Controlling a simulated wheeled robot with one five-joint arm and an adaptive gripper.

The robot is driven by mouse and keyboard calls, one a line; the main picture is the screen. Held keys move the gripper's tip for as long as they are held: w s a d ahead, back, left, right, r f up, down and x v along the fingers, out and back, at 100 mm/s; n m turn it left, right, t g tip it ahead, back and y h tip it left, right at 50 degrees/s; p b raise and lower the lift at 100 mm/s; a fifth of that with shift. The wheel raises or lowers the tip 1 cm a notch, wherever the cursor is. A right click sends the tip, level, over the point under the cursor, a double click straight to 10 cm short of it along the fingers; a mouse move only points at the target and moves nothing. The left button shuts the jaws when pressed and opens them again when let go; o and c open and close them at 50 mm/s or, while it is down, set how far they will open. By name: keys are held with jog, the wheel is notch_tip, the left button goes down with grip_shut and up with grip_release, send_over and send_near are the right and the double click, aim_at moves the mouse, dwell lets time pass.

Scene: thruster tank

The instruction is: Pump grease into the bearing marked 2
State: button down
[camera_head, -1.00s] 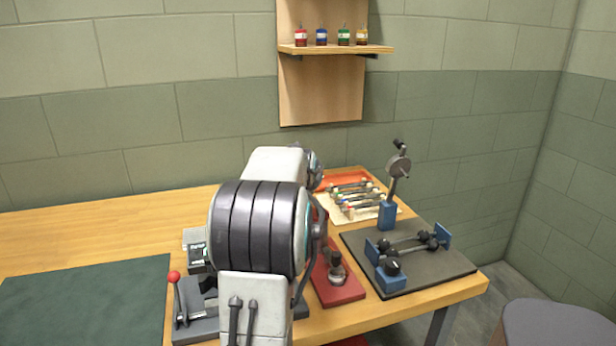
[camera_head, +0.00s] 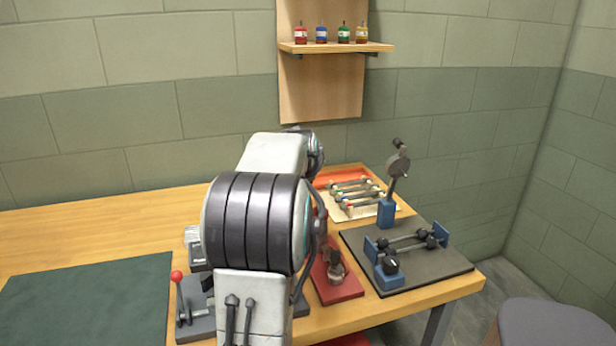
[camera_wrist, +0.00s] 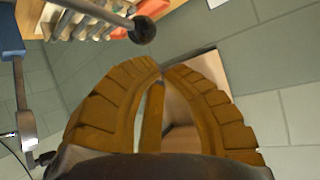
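A shaft with dark, round bearing-like parts (camera_head: 430,241) sits between blue blocks on a dark grey plate (camera_head: 445,268) at the table's right. I cannot read a 2 on any of them. A red base (camera_head: 345,291) with a dark metal fitting (camera_head: 335,266) stands left of the plate, partly hidden by my arm. In the wrist view, my gripper (camera_wrist: 162,68) has its brown fingers' tips together, with nothing seen held. A grey rod with a black ball end (camera_wrist: 142,30) is just beyond the fingertips, apparently apart from them. My arm hides my gripper in the head view.
A red-knobbed lever (camera_head: 177,276) and a dark mat (camera_head: 90,295) are left. A wall shelf (camera_head: 335,48) holds small bottles.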

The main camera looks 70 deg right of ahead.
jog(key=shift+r, duration=0.1)
jog(key=shift+s+a+r+p, duration=0.1)
jog(key=shift+a+r+p, duration=0.1)
jog(key=shift+r+p, duration=0.45)
jog(key=shift+s+a+r+p, duration=0.15)
jog(key=shift+r+p, duration=0.05)
jog(key=shift+r, duration=0.7)
jog(key=shift+s+a+r+p, duration=0.1)
jog(key=shift+a+r+p, duration=0.1)
jog(key=shift+r+p, duration=0.45)
jog(key=shift+r, duration=0.15)
